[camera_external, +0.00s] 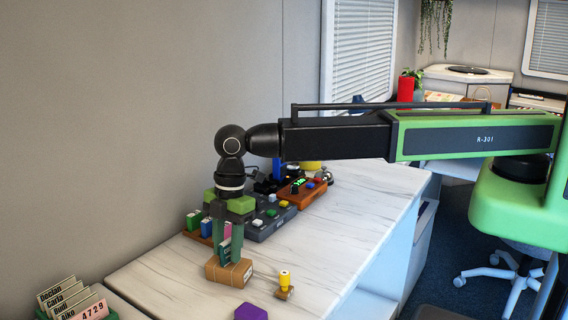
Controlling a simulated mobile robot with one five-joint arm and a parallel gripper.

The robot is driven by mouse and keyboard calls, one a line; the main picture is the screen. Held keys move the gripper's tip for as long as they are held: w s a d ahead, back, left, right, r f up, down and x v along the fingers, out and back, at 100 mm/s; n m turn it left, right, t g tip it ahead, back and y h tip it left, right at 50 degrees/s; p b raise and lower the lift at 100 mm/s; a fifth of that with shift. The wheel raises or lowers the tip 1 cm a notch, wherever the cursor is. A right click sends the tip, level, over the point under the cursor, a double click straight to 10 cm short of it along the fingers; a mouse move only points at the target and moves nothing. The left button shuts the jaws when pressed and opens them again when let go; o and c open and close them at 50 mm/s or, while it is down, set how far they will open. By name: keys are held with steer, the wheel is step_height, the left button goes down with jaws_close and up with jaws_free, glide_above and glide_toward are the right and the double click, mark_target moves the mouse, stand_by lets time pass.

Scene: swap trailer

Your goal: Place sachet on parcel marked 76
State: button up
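My gripper (229,253) points straight down over the left part of the white counter, with its green see-through fingers apart. A small dark teal sachet (225,251) with light marks shows upright between the fingers. I cannot tell whether both fingers press on it. A brown cardboard parcel (228,274) with a darker tape band lies directly below the fingertips. The sachet's lower edge appears at or just above the parcel's top; whether they touch is unclear. No number is readable on the parcel.
Behind my gripper stands a rack with colored packets, including a green one (194,219) and a pink one (228,232). A grey button panel (268,222) and orange box (302,193) stand further back. A yellow-topped stamp (285,282), purple block (250,312) and name cards (75,303) are nearer.

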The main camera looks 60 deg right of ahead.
step_height(320, 180, up, 12)
steer(key=d+p, duration=0.1)
steer(key=p, duration=1.1)
steer(key=shift+d, duration=0.4)
steer(key=shift+r, duration=0.1)
steer(key=w+d+m+h, duration=0.2)
steer(key=d+m, duration=0.7)
steer(key=d, duration=1.9)
steer(key=s+d+m, duration=0.2)
steer(key=d+m, duration=0.2)
steer(key=d, duration=0.6)
steer(key=s+d+m, duration=0.2)
steer(key=d+m, duration=0.3)
steer(key=d, duration=0.6)
steer(key=shift+s, duration=0.3)
